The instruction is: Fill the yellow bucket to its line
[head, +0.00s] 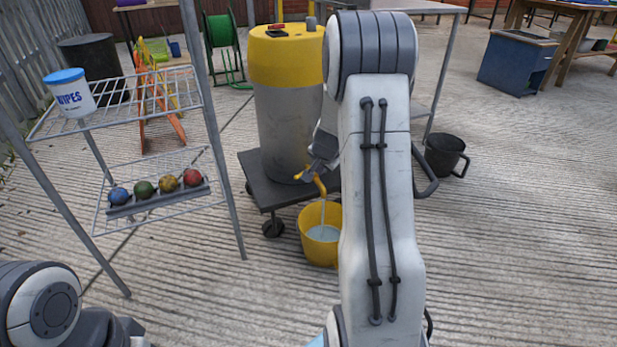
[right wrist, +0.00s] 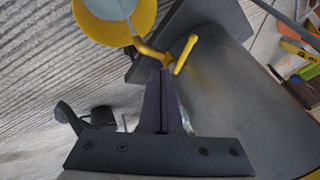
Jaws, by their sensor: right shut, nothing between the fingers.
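The yellow bucket (head: 316,254) stands on the ground beside the trolley, under the yellow tap (head: 320,186) of the tall barrel. A thin stream runs from the tap into it, and pale water (head: 322,233) shows inside. I cannot make out the line. The bucket (right wrist: 142,28) also shows at the top of the right wrist view. My right gripper (right wrist: 162,74) is shut and empty, its fingertips close by the tap's yellow handle (right wrist: 186,54); I cannot tell whether they touch. In the head view my right arm partly hides the gripper and covers the bucket's right side. My left gripper is out of view.
The grey barrel with a yellow top (head: 285,110) stands on a dark wheeled trolley (head: 262,186). A wire rack (head: 100,215) with coloured balls and a wipes tub (head: 72,95) is at the left. A black bucket (head: 443,155) stands to the right. Ground in front is clear.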

